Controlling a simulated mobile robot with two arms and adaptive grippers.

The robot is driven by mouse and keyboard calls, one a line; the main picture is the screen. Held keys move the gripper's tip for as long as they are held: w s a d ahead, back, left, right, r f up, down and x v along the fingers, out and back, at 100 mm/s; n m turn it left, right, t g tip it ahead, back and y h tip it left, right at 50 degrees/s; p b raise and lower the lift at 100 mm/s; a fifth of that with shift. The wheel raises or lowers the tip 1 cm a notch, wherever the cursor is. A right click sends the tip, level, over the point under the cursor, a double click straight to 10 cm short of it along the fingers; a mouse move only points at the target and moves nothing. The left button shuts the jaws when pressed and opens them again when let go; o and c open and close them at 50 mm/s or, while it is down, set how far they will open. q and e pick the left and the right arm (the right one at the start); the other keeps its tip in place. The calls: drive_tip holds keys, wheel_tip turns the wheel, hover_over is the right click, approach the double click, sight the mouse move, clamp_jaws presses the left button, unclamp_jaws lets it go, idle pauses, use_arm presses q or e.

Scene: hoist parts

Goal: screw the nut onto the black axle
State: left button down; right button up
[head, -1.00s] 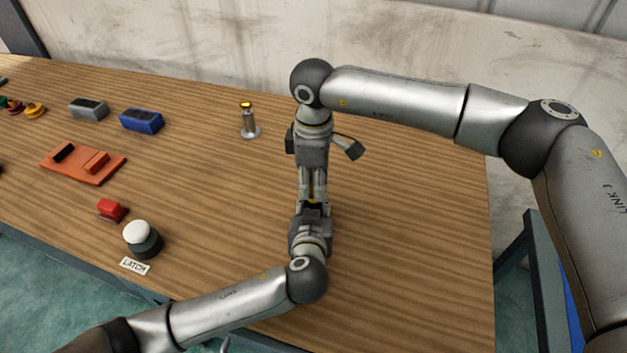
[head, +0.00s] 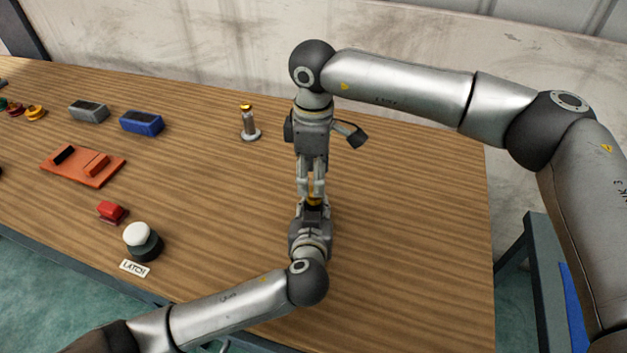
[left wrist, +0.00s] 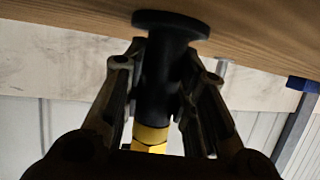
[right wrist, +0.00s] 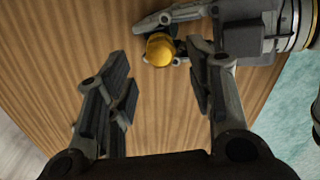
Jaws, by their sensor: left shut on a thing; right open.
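The black axle (left wrist: 157,80) stands between the fingers of my left gripper (left wrist: 165,68), which is shut on it; its round flange is at the top of the left wrist view. The yellow nut (left wrist: 150,136) sits in line at the axle's other end, touching it as seen; how far it is threaded is hidden. The nut also shows end-on in the right wrist view (right wrist: 160,49) and between the grippers in the head view (head: 314,198). My right gripper (right wrist: 155,75) is open and empty, its fingertips just clear of the nut.
A grey post with a yellow top (head: 249,124) stands on the table left of the grippers. Further left are a blue block (head: 142,122), a grey block (head: 88,111), an orange tray (head: 70,168), a red block (head: 111,211) and a white-topped button (head: 142,237). The table's right side is clear.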

drive_tip(key=shift+r, duration=0.65)
drive_tip(key=shift+c, duration=0.3)
